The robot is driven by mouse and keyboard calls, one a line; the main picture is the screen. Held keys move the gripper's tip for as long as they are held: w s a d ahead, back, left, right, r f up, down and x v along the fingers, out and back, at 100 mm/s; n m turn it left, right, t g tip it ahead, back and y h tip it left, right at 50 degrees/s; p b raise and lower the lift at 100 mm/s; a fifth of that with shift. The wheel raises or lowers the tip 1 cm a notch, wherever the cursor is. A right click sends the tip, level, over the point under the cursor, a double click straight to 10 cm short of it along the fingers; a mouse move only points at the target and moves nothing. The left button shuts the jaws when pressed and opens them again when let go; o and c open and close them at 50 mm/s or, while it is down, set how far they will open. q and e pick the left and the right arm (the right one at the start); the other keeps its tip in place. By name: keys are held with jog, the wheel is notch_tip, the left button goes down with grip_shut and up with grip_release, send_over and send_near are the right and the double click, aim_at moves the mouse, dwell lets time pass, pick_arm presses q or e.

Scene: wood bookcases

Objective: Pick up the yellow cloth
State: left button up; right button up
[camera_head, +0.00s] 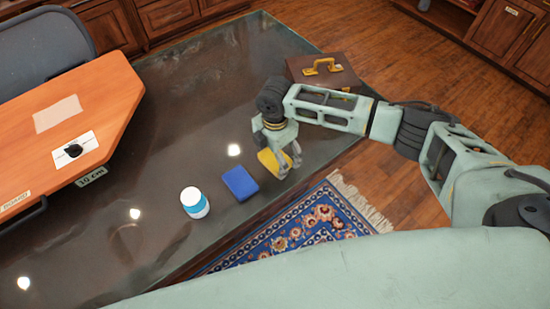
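The yellow cloth (267,162) lies on the dark glossy table (190,105) near its right edge, partly hidden by my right gripper. My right gripper (289,168) points down at the right side of the cloth. Its fingers look spread apart, with some yellow showing between them. I cannot tell whether they touch the cloth. My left gripper is not in view.
A blue folded cloth or sponge (240,183) lies close to the yellow cloth. A white and blue jar (194,203) stands to its left. A brown briefcase (322,70) sits behind my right arm. An orange board (95,100) is at left. A patterned rug (300,222) lies on the floor.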

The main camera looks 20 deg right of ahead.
jog(key=c, duration=0.9)
jog(key=shift+w+r, duration=0.1)
jog(key=shift+r, duration=0.55)
notch_tip(320, 180, up, 3)
jog(key=shift+d+b, duration=0.1)
jog(key=shift+b, duration=0.45)
jog(key=s+d+r, duration=0.2)
jog(key=d, duration=0.1)
jog(key=s+d+r+b, duration=0.1)
jog(key=s+d+r, duration=0.1)
jog(key=s, duration=0.1)
jog(key=s+d+r, duration=0.2)
jog(key=d, duration=0.1)
jog(key=shift+s+d+r, duration=0.3)
jog(key=shift+s+r, duration=0.1)
